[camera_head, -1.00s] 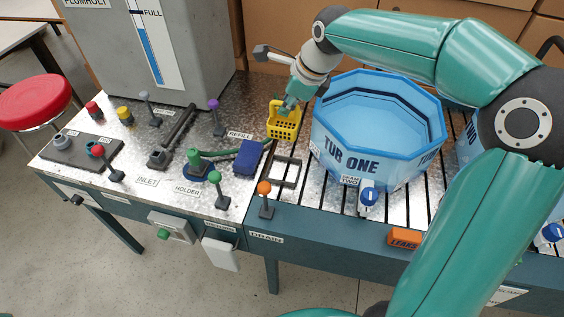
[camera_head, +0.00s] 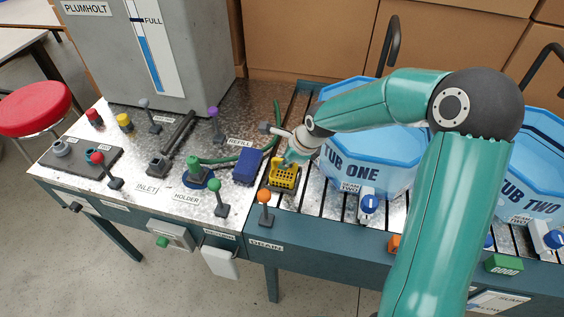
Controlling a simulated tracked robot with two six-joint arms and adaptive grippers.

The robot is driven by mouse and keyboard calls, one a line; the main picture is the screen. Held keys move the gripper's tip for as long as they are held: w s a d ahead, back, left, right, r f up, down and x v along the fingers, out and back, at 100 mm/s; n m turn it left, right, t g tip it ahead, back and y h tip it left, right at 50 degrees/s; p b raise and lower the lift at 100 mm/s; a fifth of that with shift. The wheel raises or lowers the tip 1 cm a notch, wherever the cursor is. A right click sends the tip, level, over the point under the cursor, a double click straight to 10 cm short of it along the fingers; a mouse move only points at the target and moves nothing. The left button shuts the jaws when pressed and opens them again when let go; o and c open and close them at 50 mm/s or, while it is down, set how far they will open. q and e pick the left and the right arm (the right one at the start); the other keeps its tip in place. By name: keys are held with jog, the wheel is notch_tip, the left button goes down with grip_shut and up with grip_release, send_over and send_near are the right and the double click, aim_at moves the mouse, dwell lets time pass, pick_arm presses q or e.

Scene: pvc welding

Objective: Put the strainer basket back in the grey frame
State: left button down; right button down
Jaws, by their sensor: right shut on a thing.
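The yellow strainer basket (camera_head: 284,176) is at the left end of the slatted bench, left of tub one. My right gripper (camera_head: 289,162) is shut on the basket's upper part and reaches it from above right. The grey frame (camera_head: 268,187) is mostly hidden under and behind the basket; only a bit of its edge shows. The basket is over or in the frame; I cannot tell if it is fully seated. My left gripper is not in view.
Tub one (camera_head: 375,165) stands right of the basket, with tub two (camera_head: 525,180) further right. An orange-knobbed lever (camera_head: 265,197) stands just in front. A blue block (camera_head: 249,165) and green hose (camera_head: 270,137) lie left of the basket.

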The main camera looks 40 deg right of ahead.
jog(key=c, duration=1.2)
grip_release()
jog(key=shift+c, duration=0.2)
jog(key=shift+r, duration=0.1)
jog(key=v, duration=1.2)
